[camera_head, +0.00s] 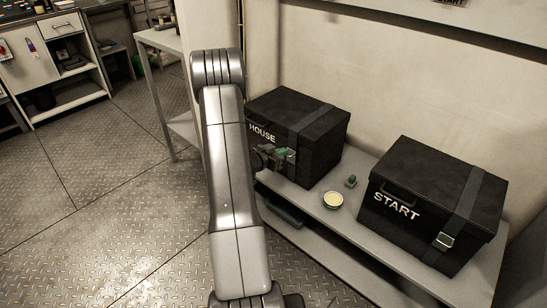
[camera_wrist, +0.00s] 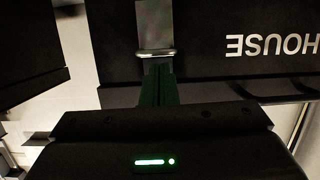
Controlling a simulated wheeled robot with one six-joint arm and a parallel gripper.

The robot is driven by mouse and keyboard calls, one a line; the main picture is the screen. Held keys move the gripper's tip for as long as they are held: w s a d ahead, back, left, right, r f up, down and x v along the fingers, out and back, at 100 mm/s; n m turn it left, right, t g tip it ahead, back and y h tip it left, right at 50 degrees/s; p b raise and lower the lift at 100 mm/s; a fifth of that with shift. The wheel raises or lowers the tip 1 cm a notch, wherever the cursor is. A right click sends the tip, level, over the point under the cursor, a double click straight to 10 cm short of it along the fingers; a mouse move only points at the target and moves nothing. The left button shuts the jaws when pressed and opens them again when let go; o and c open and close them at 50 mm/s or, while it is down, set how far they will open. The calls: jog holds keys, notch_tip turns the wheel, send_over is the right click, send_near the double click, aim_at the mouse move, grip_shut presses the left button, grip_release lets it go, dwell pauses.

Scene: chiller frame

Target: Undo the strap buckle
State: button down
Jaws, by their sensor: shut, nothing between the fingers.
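The black box marked HOUSE (camera_head: 318,118) stands on the grey bench with a dark strap (camera_head: 309,122) over its lid and front. Its metal buckle (camera_head: 291,155) is at the front, partly hidden by my gripper. In the wrist view, which shows the lettering upside down, the buckle (camera_wrist: 155,54) is a bright bar across the grey strap (camera_wrist: 154,22). My gripper (camera_wrist: 158,70) is shut and empty, its green fingertips right at the buckle. I cannot tell whether they touch it. The black box marked START (camera_head: 415,185) has its own strap (camera_head: 466,200) and metal buckle (camera_head: 445,241).
Between the boxes, a small round pale dish (camera_head: 333,200) and a small green object (camera_head: 351,181) sit on the bench (camera_head: 375,258). A dark green item (camera_head: 285,213) lies on the lower shelf. A wall stands behind. Floor at left is clear.

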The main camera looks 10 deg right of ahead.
jog(key=shift+w+d+f, duration=0.2)
jog(key=shift+w+d, duration=0.25)
jog(key=shift+d, duration=0.1)
